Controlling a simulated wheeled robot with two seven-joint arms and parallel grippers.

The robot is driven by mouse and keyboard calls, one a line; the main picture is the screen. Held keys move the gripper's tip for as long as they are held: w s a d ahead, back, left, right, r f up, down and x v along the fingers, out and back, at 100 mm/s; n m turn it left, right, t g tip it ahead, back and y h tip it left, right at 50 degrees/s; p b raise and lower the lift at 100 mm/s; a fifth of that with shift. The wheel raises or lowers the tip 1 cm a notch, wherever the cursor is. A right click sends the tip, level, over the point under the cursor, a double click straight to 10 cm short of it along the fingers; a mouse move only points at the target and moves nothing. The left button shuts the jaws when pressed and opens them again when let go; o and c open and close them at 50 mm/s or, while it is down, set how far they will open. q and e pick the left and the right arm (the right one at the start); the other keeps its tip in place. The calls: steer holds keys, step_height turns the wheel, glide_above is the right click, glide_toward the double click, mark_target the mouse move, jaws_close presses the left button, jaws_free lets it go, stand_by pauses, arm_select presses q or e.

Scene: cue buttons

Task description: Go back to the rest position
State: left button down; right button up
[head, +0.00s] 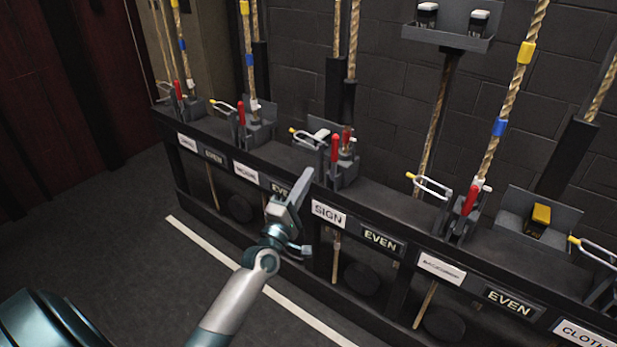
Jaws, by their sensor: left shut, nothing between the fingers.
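My left gripper (293,199) is shut and empty, at the end of my left arm that comes up from the bottom of the head view. It is in front of the black rail frame, just left of the SIGN label (328,213) and below the red-handled rope lock (335,150). From this view I cannot tell whether it touches the frame. My right gripper is not in view.
A long black rail (385,196) with red-handled rope locks, ropes and EVEN labels runs along the dark brick wall. A small shelf (447,38) holds two white-topped buttons. The floor (130,255) at left is clear.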

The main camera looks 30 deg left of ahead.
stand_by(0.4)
arm_select(q)
steer(key=s+d+f+m+g+h+p, duration=0.1)
steer(key=s+d+f+m+g, duration=0.25)
steer(key=f, duration=0.75)
steer(key=s+d+f+m+g+h+p, duration=0.15)
steer(key=s+d+f+m, duration=0.25)
steer(key=f, duration=0.7)
steer(key=s+d+f+m+g+h, duration=0.1)
steer(key=s+d+f+m+g, duration=0.25)
steer(key=f, duration=0.75)
steer(key=s+d+f+m+g, duration=0.2)
steer(key=s+f+m, duration=0.1)
steer(key=s+f, duration=0.4)
steer(key=s+d+f+m+g+p, duration=0.1)
steer(key=s+d+f+m+g, duration=0.2)
steer(key=s+f, duration=0.4)
steer(key=s+d+f+m+g+p, duration=0.1)
steer(key=s+d+f+m+g, duration=0.2)
steer(key=s, duration=1)
step_height(320, 180, down, 4)
steer(key=shift+s+d+f+m, duration=0.2)
steer(key=shift+s+f+m, duration=0.1)
steer(key=shift+m, duration=0.7)
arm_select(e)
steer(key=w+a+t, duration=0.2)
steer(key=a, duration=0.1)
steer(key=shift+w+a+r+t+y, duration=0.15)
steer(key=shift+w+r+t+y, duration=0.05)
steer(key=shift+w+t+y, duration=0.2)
